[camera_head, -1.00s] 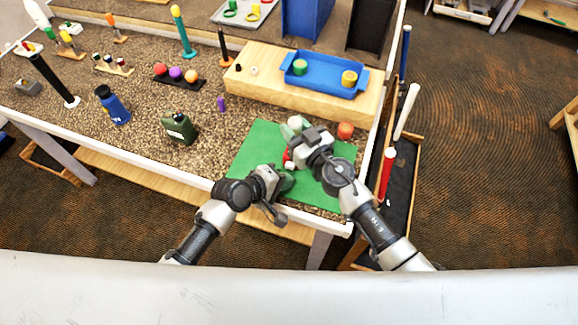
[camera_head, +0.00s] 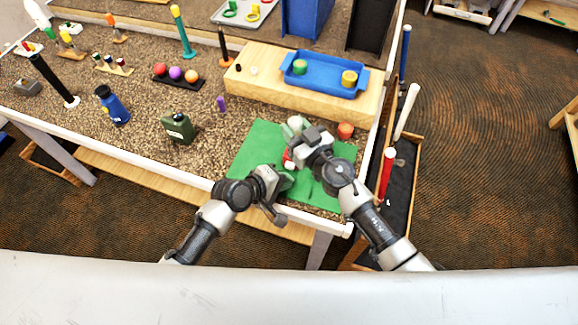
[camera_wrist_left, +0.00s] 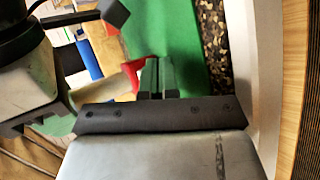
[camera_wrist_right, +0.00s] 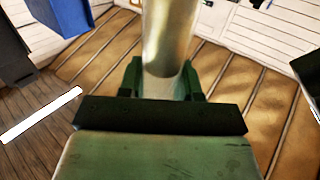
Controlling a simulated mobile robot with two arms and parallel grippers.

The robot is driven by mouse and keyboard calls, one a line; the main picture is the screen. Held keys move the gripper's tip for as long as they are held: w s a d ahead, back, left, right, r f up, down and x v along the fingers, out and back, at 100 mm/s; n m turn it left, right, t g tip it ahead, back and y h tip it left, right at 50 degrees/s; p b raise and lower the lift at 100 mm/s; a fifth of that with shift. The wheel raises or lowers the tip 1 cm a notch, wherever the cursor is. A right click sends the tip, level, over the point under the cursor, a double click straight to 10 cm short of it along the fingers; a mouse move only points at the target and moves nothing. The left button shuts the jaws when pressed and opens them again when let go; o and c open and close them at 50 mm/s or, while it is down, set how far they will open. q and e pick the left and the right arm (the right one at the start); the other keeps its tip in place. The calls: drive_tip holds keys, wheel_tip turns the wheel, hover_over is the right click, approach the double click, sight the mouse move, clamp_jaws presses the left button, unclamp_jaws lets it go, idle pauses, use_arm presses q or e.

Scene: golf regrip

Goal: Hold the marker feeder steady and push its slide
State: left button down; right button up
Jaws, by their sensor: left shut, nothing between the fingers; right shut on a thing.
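The marker feeder shows in part on the green mat. A pale tube (camera_wrist_right: 168,40) stands between my right gripper's fingers (camera_wrist_right: 163,85) in the right wrist view, and they are shut on it. In the head view its pale top (camera_head: 295,124) shows beside my right gripper. A red part (camera_head: 288,155) with white below shows lower down, between the two grippers. My left gripper (camera_wrist_left: 157,78) is shut and empty, low over the mat. The red part (camera_wrist_left: 132,76) is right beside its fingertips; I cannot tell whether they touch. The rest is hidden by the grippers.
The green mat (camera_head: 252,150) lies at the table's front right corner. An orange-red ball (camera_head: 345,130) sits near the right gripper. A wooden block (camera_head: 265,88) with a blue tray (camera_head: 325,87) stands behind. A green canteen (camera_head: 178,128) is left of the mat.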

sight(278, 204)
use_arm(q)
drive_tip(key=shift+w+d, duration=0.1)
drive_tip(key=shift+w, duration=0.1)
idle(0.6)
drive_tip(key=shift+w, duration=0.2)
drive_tip(key=shift+w+d, duration=0.3)
drive_tip(key=shift+w, duration=0.55)
idle(0.9)
drive_tip(key=shift+s, duration=0.1)
drive_tip(key=shift+s+a, duration=0.2)
drive_tip(key=shift+s, duration=0.4)
drive_tip(key=shift+s+a, duration=0.2)
drive_tip(key=shift+s, duration=0.35)
drive_tip(key=shift+s+a, duration=0.25)
drive_tip(key=shift+s, duration=0.55)
drive_tip(key=shift+s+a, duration=0.25)
drive_tip(key=shift+s, duration=0.55)
drive_tip(key=shift+s+a, duration=0.25)
drive_tip(key=shift+s, duration=0.55)
use_arm(e)
drive_tip(key=o, duration=1)
